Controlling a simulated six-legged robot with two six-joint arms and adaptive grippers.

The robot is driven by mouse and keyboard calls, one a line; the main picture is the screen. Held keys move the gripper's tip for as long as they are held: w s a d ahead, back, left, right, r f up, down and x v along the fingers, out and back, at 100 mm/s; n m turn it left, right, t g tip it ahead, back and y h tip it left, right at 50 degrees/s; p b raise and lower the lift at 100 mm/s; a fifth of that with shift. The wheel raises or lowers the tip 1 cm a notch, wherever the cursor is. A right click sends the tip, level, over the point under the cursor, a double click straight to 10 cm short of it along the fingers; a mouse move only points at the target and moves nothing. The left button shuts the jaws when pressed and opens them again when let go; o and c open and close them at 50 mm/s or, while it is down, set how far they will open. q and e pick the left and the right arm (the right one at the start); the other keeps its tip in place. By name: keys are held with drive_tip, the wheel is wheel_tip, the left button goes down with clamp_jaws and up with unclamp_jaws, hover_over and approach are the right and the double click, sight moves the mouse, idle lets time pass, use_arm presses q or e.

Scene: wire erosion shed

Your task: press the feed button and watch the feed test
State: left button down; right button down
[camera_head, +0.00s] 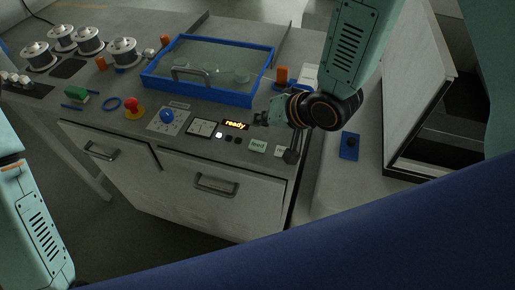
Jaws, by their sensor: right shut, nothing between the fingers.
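The pale green feed button (258,145), marked "feed", lies near the front right edge of the grey machine top. A small display (235,125) left of my right gripper reads "ready" in orange letters. My right gripper (261,118) is shut and empty. It points left over the panel, above and behind the feed button in the picture, apart from it; its height above the panel is hard to judge. My left arm shows at the left edge, but its gripper is outside the view.
A blue-framed clear cover (210,68) stands behind the panel. A gauge (201,127), blue knob (167,116) and red stop button (132,102) lie left of the display. Wire spools (122,50) stand at the back left. An open-fronted cabinet (425,110) is at right.

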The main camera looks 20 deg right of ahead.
drive_tip(key=b, duration=0.4)
hover_over(260, 146)
drive_tip(key=f, duration=0.5)
drive_tip(key=shift+s+d, duration=0.1)
drive_tip(key=shift+d, duration=0.1)
drive_tip(key=shift+f, duration=0.3)
drive_tip(key=shift+a+f, duration=0.1)
drive_tip(key=shift+a, duration=0.15)
drive_tip(key=shift+d, duration=0.2)
drive_tip(key=shift+a, duration=0.15)
drive_tip(key=shift+f, duration=0.15)
